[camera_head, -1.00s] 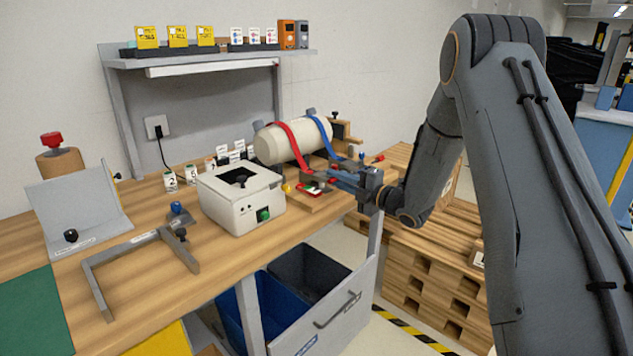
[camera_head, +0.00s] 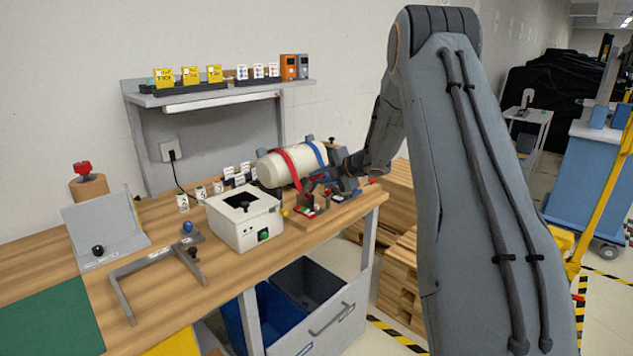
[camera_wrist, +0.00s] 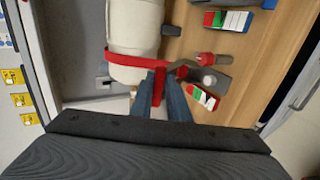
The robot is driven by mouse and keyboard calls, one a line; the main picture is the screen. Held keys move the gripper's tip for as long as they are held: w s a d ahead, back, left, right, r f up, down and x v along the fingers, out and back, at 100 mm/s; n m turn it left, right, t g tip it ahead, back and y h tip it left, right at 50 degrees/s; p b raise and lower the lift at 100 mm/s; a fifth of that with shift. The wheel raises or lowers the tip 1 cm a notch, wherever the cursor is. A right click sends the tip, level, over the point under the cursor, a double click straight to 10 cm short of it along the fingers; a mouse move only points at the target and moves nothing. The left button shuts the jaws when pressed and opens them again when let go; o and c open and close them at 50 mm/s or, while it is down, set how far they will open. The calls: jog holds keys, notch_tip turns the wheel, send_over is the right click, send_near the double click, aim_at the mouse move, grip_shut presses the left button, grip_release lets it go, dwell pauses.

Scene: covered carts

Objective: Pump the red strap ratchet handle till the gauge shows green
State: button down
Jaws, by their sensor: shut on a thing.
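The cream cylinder (camera_head: 293,166) lies in a wooden cradle on the bench, with the red strap (camera_head: 286,160) and the blue strap (camera_head: 316,152) around it. In the wrist view my gripper (camera_wrist: 167,92) has its blue-grey fingers shut on the red ratchet handle (camera_wrist: 159,82), beside the cylinder (camera_wrist: 132,40). The red strap also shows there (camera_wrist: 125,58). A gauge (camera_wrist: 203,97) with green, white and red bands sits just right of the fingers; its pointer is too small to read surely. In the head view my gripper (camera_head: 328,182) is partly hidden by its own arm.
A white box (camera_head: 245,215) with a green button stands left of the cradle. A grey metal frame (camera_head: 155,265) lies on the bench front. Wooden pallets (camera_head: 398,250) stand at the bench's right end.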

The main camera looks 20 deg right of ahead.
jog(key=shift+w+a+r, duration=0.35)
jog(key=shift+w+r, duration=0.2)
jog(key=shift+w, duration=0.2)
jog(key=c, duration=2.1)
grip_release()
jog(key=shift+w+a, duration=0.1)
jog(key=shift+b+v, duration=0.95)
jog(key=shift+v, duration=3)
